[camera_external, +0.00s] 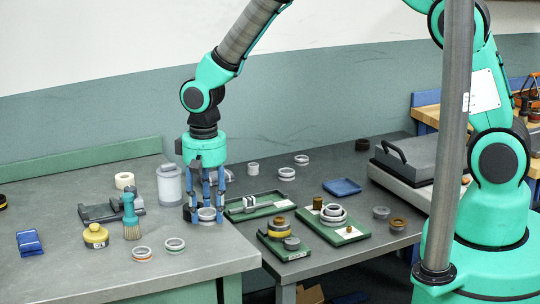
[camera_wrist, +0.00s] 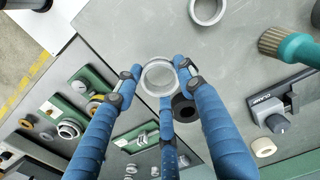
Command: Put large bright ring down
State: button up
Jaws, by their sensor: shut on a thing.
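My gripper (camera_external: 206,202) reaches down over the right part of the near bench, close to the bench's edge. Its blue fingers are shut on a large bright ring (camera_external: 207,215). In the wrist view the bright ring (camera_wrist: 145,79) sits between the fingertips of my gripper (camera_wrist: 159,77), with its opening facing the camera. The ring is at or just above the bench top; I cannot tell whether it touches. A dark ring (camera_wrist: 184,109) lies on the bench right beside it, partly hidden by the fingers.
Two light rings (camera_external: 143,254) (camera_external: 175,245) lie at the bench front. Green trays (camera_external: 288,253) (camera_external: 345,240) with parts lie on the other table, past the bench edge.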

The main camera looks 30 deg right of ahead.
aim_at(206, 234)
jog(key=shift+w+a, duration=0.25)
jog(key=shift+w, duration=0.05)
jog(key=shift+f, duration=0.1)
jog(key=shift+f, duration=1.7)
jog(key=shift+f+b, duration=0.15)
jog(key=shift+b, duration=0.2)
jog(key=o, duration=1.2)
notch_tip(206, 234, up, 12)
jog(key=shift+r+p, duration=0.15)
jog(key=shift+p, duration=0.6)
